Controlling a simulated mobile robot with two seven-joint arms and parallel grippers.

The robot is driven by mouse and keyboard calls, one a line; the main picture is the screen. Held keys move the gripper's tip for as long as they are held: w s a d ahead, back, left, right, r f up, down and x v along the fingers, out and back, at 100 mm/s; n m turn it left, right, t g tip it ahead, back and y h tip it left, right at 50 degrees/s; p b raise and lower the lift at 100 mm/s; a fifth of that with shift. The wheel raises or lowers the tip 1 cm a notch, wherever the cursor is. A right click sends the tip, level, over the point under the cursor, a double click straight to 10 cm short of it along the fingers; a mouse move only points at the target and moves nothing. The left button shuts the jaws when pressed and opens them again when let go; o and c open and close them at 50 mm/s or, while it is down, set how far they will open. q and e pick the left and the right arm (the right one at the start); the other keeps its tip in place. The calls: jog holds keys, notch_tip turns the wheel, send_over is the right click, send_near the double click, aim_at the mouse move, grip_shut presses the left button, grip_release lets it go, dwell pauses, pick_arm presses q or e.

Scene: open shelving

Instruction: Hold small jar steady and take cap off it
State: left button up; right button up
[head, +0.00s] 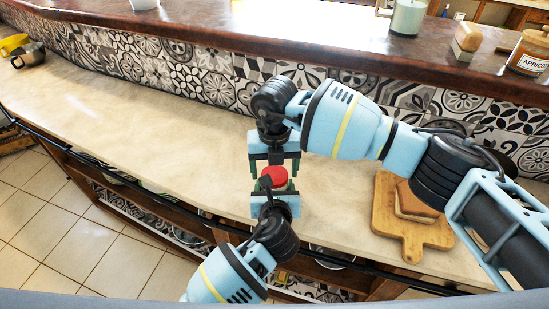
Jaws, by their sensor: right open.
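A small jar shows only as its round red cap (277,176) above the pale counter, near the front edge. The jar's body is hidden by my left gripper. My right gripper (273,170) comes from above, open, with its fingers apart on either side of the cap; I cannot tell whether they touch it. My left gripper (270,188) comes from below in the picture, right at the jar. Its fingertips are partly hidden, so its hold on the jar is unclear.
A wooden board (411,243) with a bread-like slice (411,201) lies right on the counter (130,125). A raised wooden ledge (230,42) holds an apricot jar (531,52) and a pale cup (408,17).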

jog(key=shift+f, duration=0.25)
jog(key=c, duration=1)
jog(key=n, duration=0.7)
jog(key=shift+c, duration=0.2)
jog(key=o, duration=1.1)
